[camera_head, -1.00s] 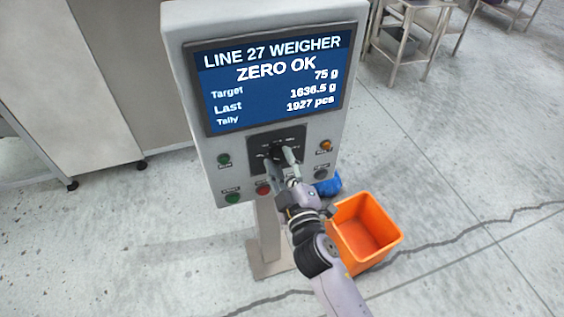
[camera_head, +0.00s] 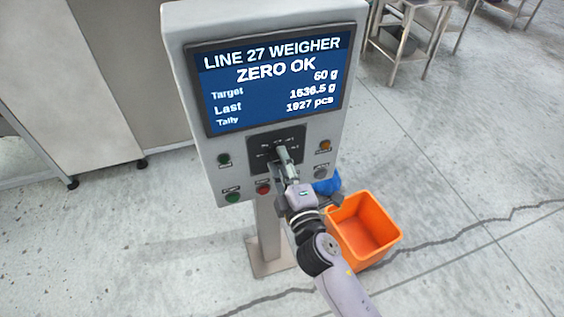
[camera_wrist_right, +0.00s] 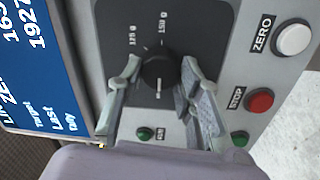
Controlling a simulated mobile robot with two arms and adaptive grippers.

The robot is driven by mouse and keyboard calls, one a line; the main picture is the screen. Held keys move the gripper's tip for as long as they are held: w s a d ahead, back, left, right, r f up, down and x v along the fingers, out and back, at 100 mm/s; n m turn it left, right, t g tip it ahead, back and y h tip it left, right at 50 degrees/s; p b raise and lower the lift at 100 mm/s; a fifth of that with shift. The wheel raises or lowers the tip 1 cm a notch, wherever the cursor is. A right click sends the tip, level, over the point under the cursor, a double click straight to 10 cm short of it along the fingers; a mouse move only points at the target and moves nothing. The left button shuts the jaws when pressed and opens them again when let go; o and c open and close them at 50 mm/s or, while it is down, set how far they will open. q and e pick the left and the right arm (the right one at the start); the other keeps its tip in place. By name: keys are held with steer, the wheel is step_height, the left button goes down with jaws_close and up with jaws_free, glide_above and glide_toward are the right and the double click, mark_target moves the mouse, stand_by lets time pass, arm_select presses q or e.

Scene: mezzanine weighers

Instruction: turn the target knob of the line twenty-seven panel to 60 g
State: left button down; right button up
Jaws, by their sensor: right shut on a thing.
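The line 27 weigher panel (camera_head: 190,90) stands on a post, its screen (camera_head: 270,82) reading ZERO OK, Target 60 g, Last 1636.5 g, Tally 1927 pcs. The black target knob (camera_wrist_right: 158,72) sits on a dark dial plate (camera_wrist_right: 188,22) below the screen. My right gripper (camera_wrist_right: 158,88) is shut on the knob, one finger on each side of it, and it also shows in the head view (camera_head: 281,160), where it hides most of the knob. My left gripper is not in view.
Close to the knob are the red STOP button (camera_wrist_right: 260,101), the white ZERO button (camera_wrist_right: 293,39) and green buttons (camera_wrist_right: 145,133). An orange bin (camera_head: 362,230) and a blue item (camera_head: 327,183) are on the floor behind my right arm. A metal table stands at top right.

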stand_by(0.3)
steer(key=o, duration=1.2)
steer(key=shift+c, duration=0.2)
steer(key=v, duration=1.2)
steer(key=s+d+f+m+g+h, duration=0.1)
steer(key=s+d+f+m+g, duration=0.15)
steer(key=f, duration=1.05)
steer(key=s+d+f+m+g+h+b, duration=0.1)
steer(key=s+d+f+m+g, duration=0.15)
steer(key=f, duration=0.95)
steer(key=s+d+f+m+g+h, duration=0.1)
steer(key=s+f+m+g, duration=0.25)
steer(key=f, duration=0.95)
steer(key=s+d+f+m+g+h, duration=0.1)
steer(key=s+d+f+m+g, duration=0.1)
steer(key=s+d+f, duration=0.2)
steer(key=s+d+f+m+g+h, duration=0.1)
steer(key=s+d+f+m+g, duration=0.2)
steer(key=s+f, duration=0.6)
steer(key=s+d+f+m+g, duration=0.3)
steer(key=s+d+f, duration=0.3)
steer(key=s, duration=0.6)
steer(key=shift+d+f+h+b, duration=0.2)
steer(key=shift+d+h+b, duration=0.1)
steer(key=shift+h+b, duration=0.15)
